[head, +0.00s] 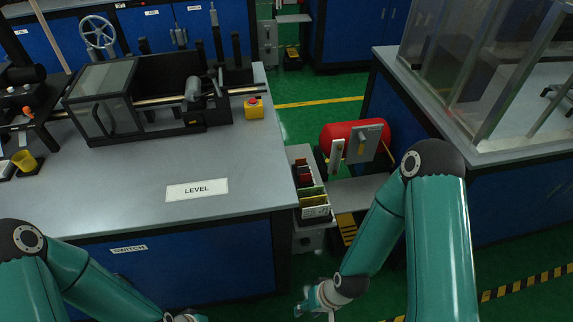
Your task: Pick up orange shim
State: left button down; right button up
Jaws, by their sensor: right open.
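I cannot clearly pick out an orange shim. A narrow open rack (316,212) beside the right end of the bench holds several small thin pieces in red, green and yellow. A red piece (304,178) stands near its far part; whether any piece there is orange is too small to tell. My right gripper (312,302) is low at the bottom centre, in front of and below the rack, apart from it. It is open and appears empty. My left gripper (186,318) is cut off by the bottom edge, so its jaws are not clear.
A grey bench (120,190) with a LEVEL label fills the left and carries a black machine (150,95) and a yellow box with a red button (254,109). A glass-walled bench (490,150) stands at right.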

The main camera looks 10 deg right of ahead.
aim_at(299, 162)
jog(key=u, duration=0.05)
jog(key=i, duration=0.2)
jog(key=u, duration=2.65)
jog(key=k, duration=2.3)
jog(key=z, duration=1.2)
jog(key=i, duration=1)
